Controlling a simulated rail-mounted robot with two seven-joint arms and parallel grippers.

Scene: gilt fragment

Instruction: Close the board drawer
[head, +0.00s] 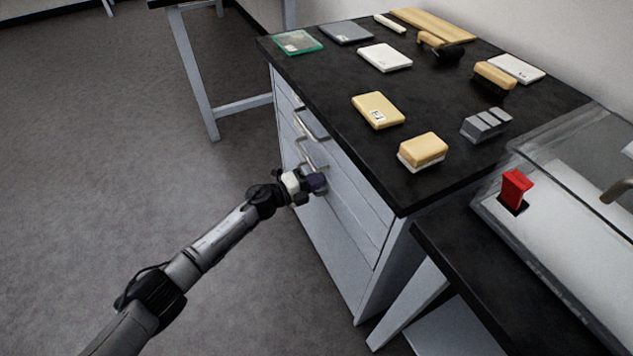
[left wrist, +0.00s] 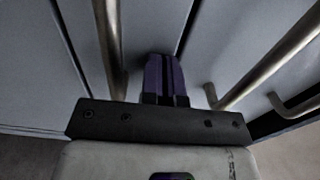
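The grey-white cabinet under the black counter has drawer fronts (head: 358,205) with bar handles, an upper one (head: 311,124) and a lower one (head: 312,153). I cannot tell which is the board drawer, or how far any drawer stands out. My left gripper (head: 318,182) is at the cabinet front, just below the lower handle. In the left wrist view its purple fingertips (left wrist: 164,78) are together with nothing between them, pointing at the front between one bar handle (left wrist: 109,45) and another (left wrist: 268,58). Contact with the front is unclear. My right gripper is out of view.
The black counter (head: 330,75) holds yellow and white blocks, boxes and a wooden board (head: 434,25). A clear-walled case (head: 560,215) with a red piece (head: 515,186) stands at the right. The grey floor (head: 120,130) left of the cabinet is open.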

